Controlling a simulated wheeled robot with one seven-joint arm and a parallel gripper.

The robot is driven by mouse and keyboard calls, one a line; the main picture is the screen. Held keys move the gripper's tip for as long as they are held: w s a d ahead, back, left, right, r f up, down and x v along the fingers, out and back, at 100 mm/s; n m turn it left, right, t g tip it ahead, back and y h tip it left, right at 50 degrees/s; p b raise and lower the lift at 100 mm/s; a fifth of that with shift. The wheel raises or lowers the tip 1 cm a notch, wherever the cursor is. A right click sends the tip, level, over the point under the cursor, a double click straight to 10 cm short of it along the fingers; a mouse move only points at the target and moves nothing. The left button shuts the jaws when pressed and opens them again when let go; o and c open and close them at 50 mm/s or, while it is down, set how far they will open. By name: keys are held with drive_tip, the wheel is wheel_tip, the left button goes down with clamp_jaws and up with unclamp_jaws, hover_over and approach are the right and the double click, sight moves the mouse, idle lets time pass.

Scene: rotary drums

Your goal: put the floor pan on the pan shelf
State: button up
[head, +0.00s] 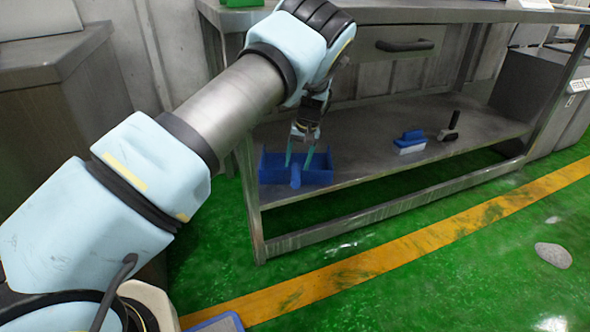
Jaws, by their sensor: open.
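The blue floor pan (320,176) sits on the lower shelf (375,165) of the metal bench, at its left end near the front edge. Its short round handle points toward the camera. My gripper (299,165) is directly over the pan, pointing down, with its two teal fingers apart. The fingertips show just above the handle, one to each side, and nothing is seen between them. Whether the fingers touch the pan cannot be told. The pan appears to rest flat on the shelf.
A blue brush with white bristles (410,143) and a dark-handled tool (449,128) stand farther right on the shelf. The bench top with a drawer (400,46) overhangs the shelf. A grey cabinet (52,110) stands left. The green floor in front is mostly open.

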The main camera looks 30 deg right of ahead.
wheel_tip(320, 180, up, 6)
drive_tip(key=d+p, duration=0.1)
drive_tip(key=shift+s, duration=0.4)
drive_tip(key=shift+r, duration=0.1)
